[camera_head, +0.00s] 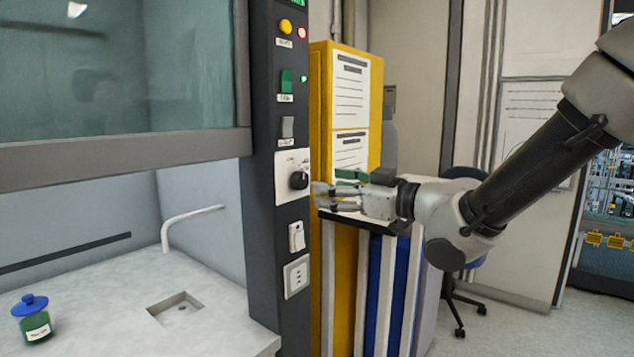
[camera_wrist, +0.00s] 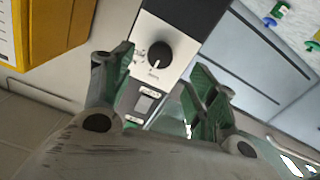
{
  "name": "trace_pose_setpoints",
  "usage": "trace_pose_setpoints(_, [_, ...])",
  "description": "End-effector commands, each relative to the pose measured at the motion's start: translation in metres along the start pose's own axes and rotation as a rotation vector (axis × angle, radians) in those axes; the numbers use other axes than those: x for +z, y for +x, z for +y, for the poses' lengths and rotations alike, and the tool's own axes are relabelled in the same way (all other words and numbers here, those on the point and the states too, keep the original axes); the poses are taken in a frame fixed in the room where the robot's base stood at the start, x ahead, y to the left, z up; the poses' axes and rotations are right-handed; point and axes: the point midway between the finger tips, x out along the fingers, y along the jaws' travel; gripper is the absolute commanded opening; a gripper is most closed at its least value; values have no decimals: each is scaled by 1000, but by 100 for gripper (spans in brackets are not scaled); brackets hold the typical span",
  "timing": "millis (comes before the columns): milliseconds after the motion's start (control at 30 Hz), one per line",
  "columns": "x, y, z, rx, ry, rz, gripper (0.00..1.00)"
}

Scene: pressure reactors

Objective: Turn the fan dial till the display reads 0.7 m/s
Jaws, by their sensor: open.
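The fan dial (camera_head: 298,180) is a black round knob on a pale plate on the dark control column of the fume hood. In the wrist view the dial (camera_wrist: 156,53) lies beyond and between the fingers, with a white pointer line toward the lower label. My gripper (camera_head: 322,197) is open, a little to the right of the dial. In the wrist view my gripper (camera_wrist: 162,85) has its two green-padded fingers spread wide, with nothing between them. The display (camera_head: 298,2) is cut off at the top edge, and its reading cannot be made out.
Yellow and red buttons, a green switch (camera_head: 286,81) and a grey switch (camera_head: 287,127) sit above the dial. Sockets (camera_head: 296,276) sit below. A yellow cabinet (camera_head: 318,110) stands close behind my gripper. A green jar with a blue lid (camera_head: 33,318) stands in the hood.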

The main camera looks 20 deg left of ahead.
Motion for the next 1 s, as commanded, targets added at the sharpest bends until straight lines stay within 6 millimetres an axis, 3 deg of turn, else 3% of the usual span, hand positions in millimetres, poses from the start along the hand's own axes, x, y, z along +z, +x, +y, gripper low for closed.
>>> trace_pose_setpoints(500, [-2,71,0,0,4,9,58])
trace_pose_setpoints(833, [-2,76,0,1,5,7,58])
trace_pose_setpoints(867, [-2,76,0,1,5,7,56])
trace_pose_setpoints(1000, [-2,76,0,1,5,7,31])
